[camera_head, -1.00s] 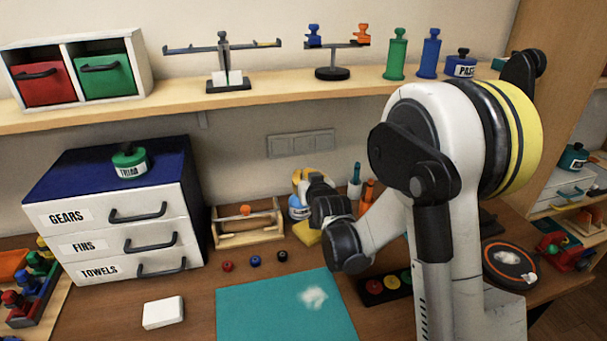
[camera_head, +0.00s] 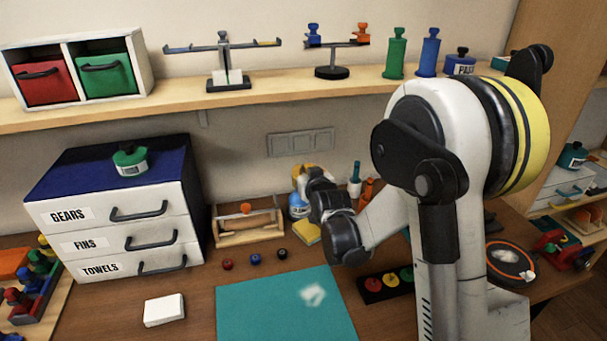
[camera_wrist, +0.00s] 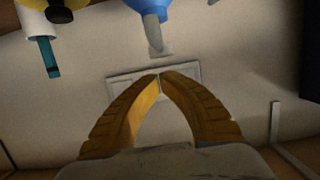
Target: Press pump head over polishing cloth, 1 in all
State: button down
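My gripper (camera_wrist: 160,78) shows two orange fingers whose tips meet, with nothing visible between them. In the head view my gripper (camera_head: 311,170) is partly hidden by my wrist, above and beside a blue-and-white bottle (camera_head: 298,207). In the wrist view a blue body with a grey nozzle (camera_wrist: 154,35) is just beyond the fingertips; it seems to be the pump bottle. Whether the fingers touch the pump head cannot be told. A yellow piece (camera_head: 308,234), possibly the polishing cloth, lies in front of the bottle, partly hidden by my arm.
A wooden rack (camera_head: 247,222) stands left of the bottle. A cup with a teal marker (camera_wrist: 48,55) is close by, and orange markers (camera_head: 367,192) stand to the right. Several small knobs (camera_head: 256,258) lie in front. A teal mat (camera_head: 255,310) bears a white patch.

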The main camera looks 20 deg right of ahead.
jog(key=r+p+v, duration=0.1)
jog(key=p+v, duration=0.1)
jog(key=v, duration=0.8)
jog(key=shift+s+r, duration=0.1)
jog(key=s+r+g, duration=0.2)
jog(key=s+g, duration=0.6)
jog(key=s, duration=2.1)
jog(key=shift+a, duration=0.4)
jog(key=shift+s, duration=0.1)
